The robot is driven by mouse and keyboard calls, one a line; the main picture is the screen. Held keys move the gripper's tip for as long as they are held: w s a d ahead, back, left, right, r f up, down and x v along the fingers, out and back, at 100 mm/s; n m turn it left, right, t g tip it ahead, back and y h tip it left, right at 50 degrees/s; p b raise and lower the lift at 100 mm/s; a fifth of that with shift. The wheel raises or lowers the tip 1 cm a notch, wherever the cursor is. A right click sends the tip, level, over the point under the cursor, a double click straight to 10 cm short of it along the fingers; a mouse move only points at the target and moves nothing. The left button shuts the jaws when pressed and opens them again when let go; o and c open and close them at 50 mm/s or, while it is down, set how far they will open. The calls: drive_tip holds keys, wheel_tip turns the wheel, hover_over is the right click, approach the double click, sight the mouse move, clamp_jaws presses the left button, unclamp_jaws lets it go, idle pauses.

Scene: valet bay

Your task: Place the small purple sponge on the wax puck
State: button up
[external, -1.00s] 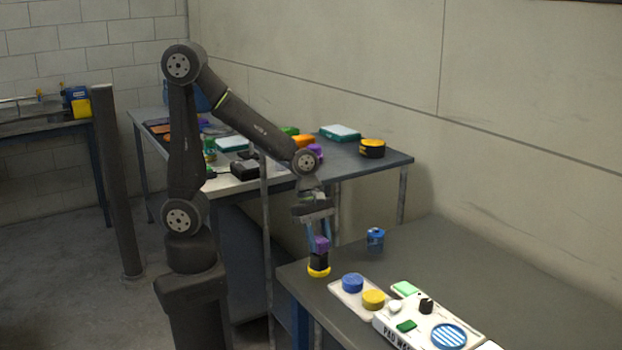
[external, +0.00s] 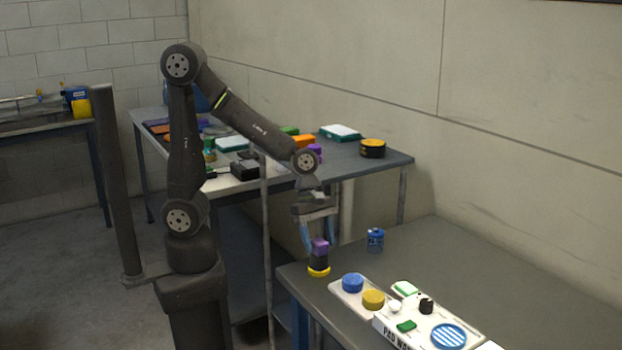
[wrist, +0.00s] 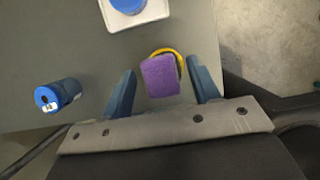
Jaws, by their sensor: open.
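The small purple sponge (external: 320,247) rests on top of the wax puck, a black body with a yellow rim (external: 318,271), at the left corner of the near bench. In the wrist view the purple sponge (wrist: 161,76) covers most of the puck, and part of its yellow ring (wrist: 178,58) shows behind it. The sponge sits slightly turned. My gripper (external: 320,240) is open, its blue fingers apart on either side of the sponge. In the wrist view clear gaps show between the sponge and both fingers of my gripper (wrist: 162,90).
A blue can (external: 375,240) stands right of the puck. A white tray (external: 340,289) with a blue and a yellow round pad lies in front, beside a white pad board (external: 385,325). The bench edge is close to the puck.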

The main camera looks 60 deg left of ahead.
drive_tip(key=v, duration=1.1)
drive_tip(key=shift+r, duration=0.2)
drive_tip(key=x, duration=1.1)
drive_tip(key=shift+d+f, duration=0.2)
drive_tip(key=shift+f, duration=0.05)
drive_tip(key=shift+a+r, duration=0.1)
drive_tip(key=shift+r, duration=0.55)
